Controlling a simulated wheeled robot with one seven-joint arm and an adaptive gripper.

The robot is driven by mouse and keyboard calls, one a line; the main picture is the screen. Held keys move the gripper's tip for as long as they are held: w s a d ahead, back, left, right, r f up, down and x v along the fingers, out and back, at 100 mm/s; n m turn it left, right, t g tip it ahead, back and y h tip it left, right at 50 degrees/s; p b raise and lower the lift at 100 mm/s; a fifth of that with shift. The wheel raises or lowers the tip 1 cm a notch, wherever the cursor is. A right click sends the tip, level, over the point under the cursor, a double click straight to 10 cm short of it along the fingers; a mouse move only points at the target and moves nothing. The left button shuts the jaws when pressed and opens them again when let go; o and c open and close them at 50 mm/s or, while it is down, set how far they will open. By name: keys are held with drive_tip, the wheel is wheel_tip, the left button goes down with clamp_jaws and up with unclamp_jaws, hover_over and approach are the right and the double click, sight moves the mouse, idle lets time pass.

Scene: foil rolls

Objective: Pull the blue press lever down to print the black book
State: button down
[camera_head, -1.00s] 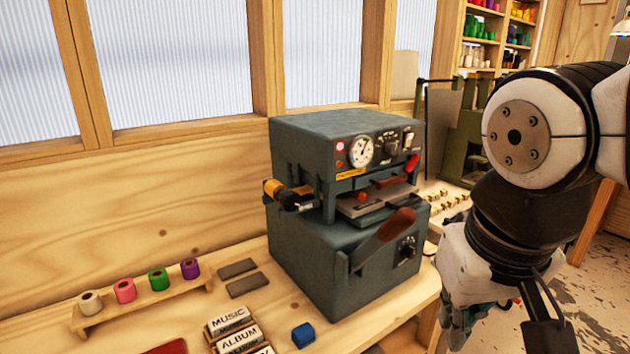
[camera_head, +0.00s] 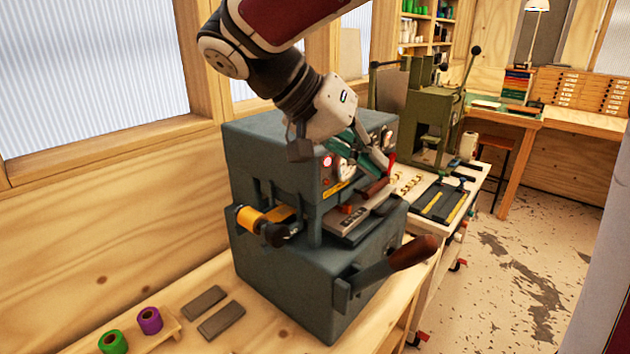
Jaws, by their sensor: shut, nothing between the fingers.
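The blue-grey press (camera_head: 285,300) stands on the wooden bench. Its large lever (camera_head: 372,275) sticks out at the front right and slopes up to a brown wooden grip (camera_head: 413,252). My gripper (camera_head: 382,170) is shut and empty. It is in front of the press's upper panel, close to a small red handle (camera_head: 391,160) and above a smaller brown handle (camera_head: 374,189); I cannot tell whether it touches either. It is above and apart from the large lever. A grey plate (camera_head: 345,238) lies in the press opening. I see no black book.
A green press (camera_head: 430,115) with black-knobbed levers stands behind on the right. An orange roll (camera_head: 248,217) sits on the press's left side. Green (camera_head: 113,342) and purple (camera_head: 149,320) rolls and two grey bars (camera_head: 222,318) lie at the left. Floor at the right is open.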

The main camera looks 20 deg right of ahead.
drive_tip(key=shift+d, duration=0.1)
drive_tip(key=x, duration=0.4)
drive_tip(key=s+p+x, duration=0.1)
drive_tip(key=x, duration=0.3)
drive_tip(key=a+f+x, duration=0.1)
drive_tip(key=x, duration=0.2)
drive_tip(key=shift+s+d+f, duration=0.3)
drive_tip(key=shift+s+d+f+p, duration=0.1)
drive_tip(key=shift+s+f+p, duration=0.15)
drive_tip(key=shift+f, duration=0.3)
drive_tip(key=shift+f, duration=0.1)
